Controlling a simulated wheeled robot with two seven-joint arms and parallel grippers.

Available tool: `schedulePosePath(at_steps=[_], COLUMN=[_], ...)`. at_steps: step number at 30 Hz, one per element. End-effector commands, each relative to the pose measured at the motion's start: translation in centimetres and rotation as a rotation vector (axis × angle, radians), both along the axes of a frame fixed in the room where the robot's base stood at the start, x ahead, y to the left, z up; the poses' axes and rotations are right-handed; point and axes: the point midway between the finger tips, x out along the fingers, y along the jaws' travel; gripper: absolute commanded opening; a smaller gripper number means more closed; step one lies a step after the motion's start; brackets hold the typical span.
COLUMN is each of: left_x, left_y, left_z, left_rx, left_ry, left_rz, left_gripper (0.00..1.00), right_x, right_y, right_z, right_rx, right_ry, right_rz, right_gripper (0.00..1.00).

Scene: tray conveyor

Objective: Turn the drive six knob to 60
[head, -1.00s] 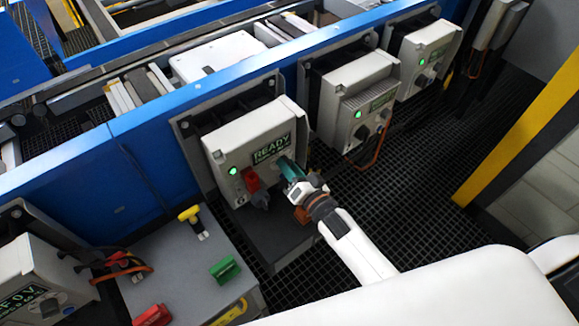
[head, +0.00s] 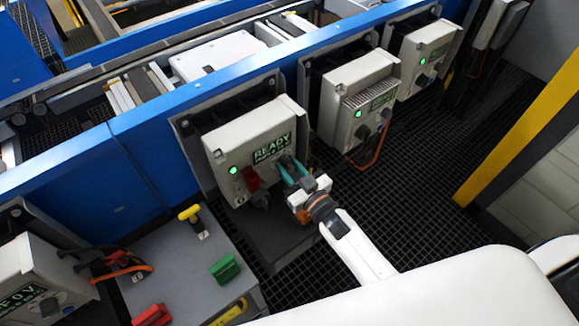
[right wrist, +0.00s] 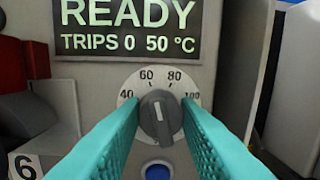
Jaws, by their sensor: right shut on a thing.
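The drive six box (head: 250,140) is a pale grey unit on the blue rail with a lit display. The right wrist view shows its dark grey knob (right wrist: 160,118) on a round white dial marked 40, 60, 80 and 100. The knob's pale line points nearly straight up, between 60 and 80. My right gripper (right wrist: 160,122) has its teal fingers on either side of the knob, shut on it; it also shows in the head view (head: 287,170). My left gripper is not in view.
The display (right wrist: 127,30) reads READY, TRIPS 0, 50 °C. A red switch (head: 251,179) is left of the knob and a blue button (right wrist: 158,171) below it. Similar drive boxes (head: 360,95) stand along the rail. A grey bench (head: 170,270) at lower left holds coloured handles.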

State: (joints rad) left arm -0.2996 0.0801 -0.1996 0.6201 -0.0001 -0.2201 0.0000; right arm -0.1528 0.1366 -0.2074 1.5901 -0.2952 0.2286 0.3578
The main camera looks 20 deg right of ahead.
Motion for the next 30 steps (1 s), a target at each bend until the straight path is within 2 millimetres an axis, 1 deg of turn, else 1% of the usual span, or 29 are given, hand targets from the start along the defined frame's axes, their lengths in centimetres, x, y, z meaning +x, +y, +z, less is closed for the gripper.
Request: schedulePosePath(at_steps=[9, 25, 26, 27, 29, 30], left_x=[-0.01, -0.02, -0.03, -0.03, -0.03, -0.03], left_y=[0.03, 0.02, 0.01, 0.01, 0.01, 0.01], left_z=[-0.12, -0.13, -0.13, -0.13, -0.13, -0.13], left_rx=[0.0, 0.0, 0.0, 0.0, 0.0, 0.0], left_ry=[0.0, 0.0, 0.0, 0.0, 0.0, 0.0], left_rz=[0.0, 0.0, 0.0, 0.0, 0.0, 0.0], left_gripper=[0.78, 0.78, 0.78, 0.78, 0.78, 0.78], right_x=[0.01, 0.0, 0.01, 0.0, 0.0, 0.0], right_y=[-0.02, -0.02, -0.02, -0.02, -0.02, -0.02], right_z=[-0.04, -0.03, -0.03, -0.03, -0.03, -0.03], right_rx=[-0.109, -0.128, -0.128, -0.128, -0.127, -0.127], right_ry=[-0.04, -0.047, -0.047, -0.047, -0.046, -0.046], right_rz=[0.0, 0.0, 0.0, 0.0, 0.0, 0.0], right_gripper=[0.06, 0.06, 0.32, 0.39, 0.48, 0.51])
